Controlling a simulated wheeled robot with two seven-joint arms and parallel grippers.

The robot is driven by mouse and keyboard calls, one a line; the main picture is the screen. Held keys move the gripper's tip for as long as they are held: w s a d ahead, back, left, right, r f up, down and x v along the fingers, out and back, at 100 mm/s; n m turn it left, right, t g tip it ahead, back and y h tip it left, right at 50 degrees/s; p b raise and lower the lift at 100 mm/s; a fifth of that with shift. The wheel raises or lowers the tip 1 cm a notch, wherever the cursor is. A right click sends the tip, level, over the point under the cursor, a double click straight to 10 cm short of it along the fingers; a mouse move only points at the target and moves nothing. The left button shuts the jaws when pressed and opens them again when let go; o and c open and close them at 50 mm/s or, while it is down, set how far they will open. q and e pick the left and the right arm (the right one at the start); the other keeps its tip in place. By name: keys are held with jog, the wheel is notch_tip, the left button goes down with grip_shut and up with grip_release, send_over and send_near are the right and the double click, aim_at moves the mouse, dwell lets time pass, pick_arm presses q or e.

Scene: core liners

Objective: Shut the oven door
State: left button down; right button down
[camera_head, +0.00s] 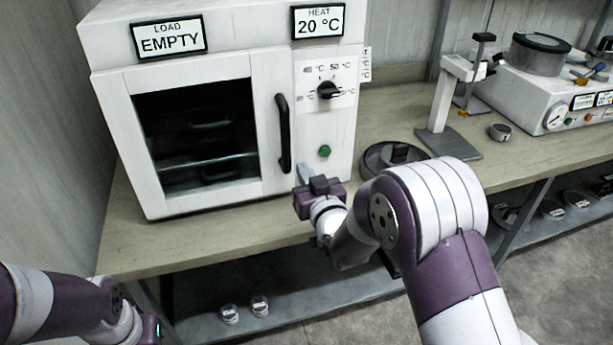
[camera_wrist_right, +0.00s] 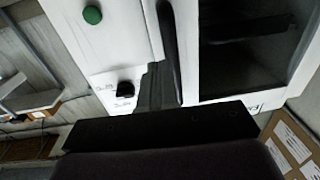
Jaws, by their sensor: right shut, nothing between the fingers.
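The white oven (camera_head: 170,30) stands on the bench, with a dark window in its door (camera_head: 120,100). The door looks flush or nearly flush with the front; I cannot tell whether a small gap is left. Its black upright handle (camera_head: 284,133) is on the door's right side and also shows in the right wrist view (camera_wrist_right: 168,45). My right gripper (camera_head: 304,172) is shut and empty, just below and right of the handle's lower end, in front of the control panel. Its fingers (camera_wrist_right: 154,88) show beside the handle; contact is unclear. My left gripper (camera_head: 152,328) is at the bottom left, its fingers mostly cut off.
The control panel has a black knob (camera_head: 328,90) and a green button (camera_head: 325,151). A dark round object (camera_head: 378,160) lies right of the oven, then a white stand (camera_head: 441,105). Small containers (camera_head: 229,313) sit on the lower shelf. Bare bench lies before the oven.

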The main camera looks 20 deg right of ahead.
jog(key=s+d, duration=0.2)
jog(key=s, duration=0.8)
jog(key=s+d+f+g+h, duration=0.1)
jog(key=s+f+g, duration=0.1)
jog(key=f+g, duration=0.25)
jog(key=s+d+f+g, duration=0.1)
jog(key=s+f+g, duration=0.25)
jog(key=f, duration=0.25)
jog(key=s+a+r+g+p, duration=0.1)
jog(key=s+r+g+p, duration=0.5)
jog(key=s, duration=0.4)
jog(key=shift+a+r+m+g+h+p, duration=0.35)
jog(key=shift+g+p, duration=0.4)
jog(key=shift+g, duration=0.65)
